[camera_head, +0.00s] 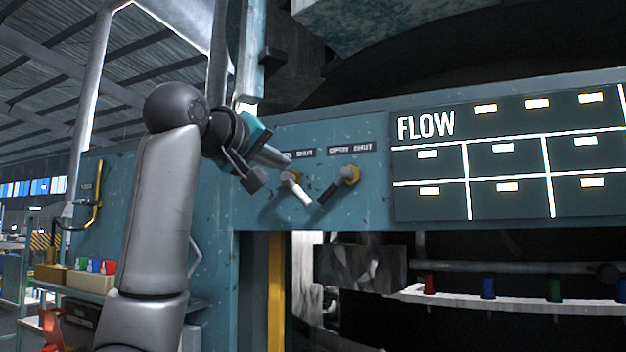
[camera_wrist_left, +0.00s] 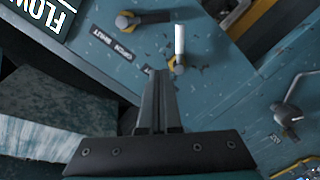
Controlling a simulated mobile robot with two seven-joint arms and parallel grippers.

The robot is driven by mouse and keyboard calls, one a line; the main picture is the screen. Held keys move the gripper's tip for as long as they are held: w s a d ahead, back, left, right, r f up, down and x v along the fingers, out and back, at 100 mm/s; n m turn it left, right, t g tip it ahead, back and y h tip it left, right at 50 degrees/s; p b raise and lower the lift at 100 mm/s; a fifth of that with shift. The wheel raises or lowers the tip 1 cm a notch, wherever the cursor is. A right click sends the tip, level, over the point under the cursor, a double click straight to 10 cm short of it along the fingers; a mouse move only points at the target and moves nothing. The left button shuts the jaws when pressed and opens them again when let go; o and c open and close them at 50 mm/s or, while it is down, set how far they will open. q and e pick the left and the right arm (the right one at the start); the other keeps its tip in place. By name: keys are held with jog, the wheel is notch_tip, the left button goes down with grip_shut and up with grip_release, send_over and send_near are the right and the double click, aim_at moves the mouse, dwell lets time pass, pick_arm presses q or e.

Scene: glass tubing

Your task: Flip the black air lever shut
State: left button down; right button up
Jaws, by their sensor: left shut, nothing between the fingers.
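The black lever (camera_head: 330,193) sits on the teal panel under an OPEN SHUT label (camera_head: 350,148). Its handle slants down and left from a brass pivot. In the left wrist view the black lever (camera_wrist_left: 150,17) lies beyond my fingertips. A white lever (camera_head: 301,193) is just left of it and also slants, down and right; it shows in the left wrist view (camera_wrist_left: 180,42). My left gripper (camera_head: 288,158) is shut and empty, in front of the panel, above and left of the black lever and near the white lever's pivot (camera_wrist_left: 160,75). Contact with the white lever cannot be told. My right gripper is out of view.
A dark FLOW board (camera_head: 432,170) is to the right of the levers. A yellow pipe handle (camera_head: 97,210) is on the panel at left. Below the panel is an opening with a pale rail (camera_head: 520,302) carrying coloured pieces. A shelf with small bins stands at lower left.

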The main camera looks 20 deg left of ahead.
aim_at(334, 188)
pick_arm(q)
jog(key=w+d+f+p, duration=0.1)
jog(key=w, duration=0.1)
jog(key=w+d+f+p, duration=0.1)
jog(key=w, duration=0.2)
jog(key=w+d+f+p, duration=0.1)
jog(key=w, duration=0.2)
jog(key=shift+d+p, duration=0.35)
jog(key=shift+s, duration=0.1)
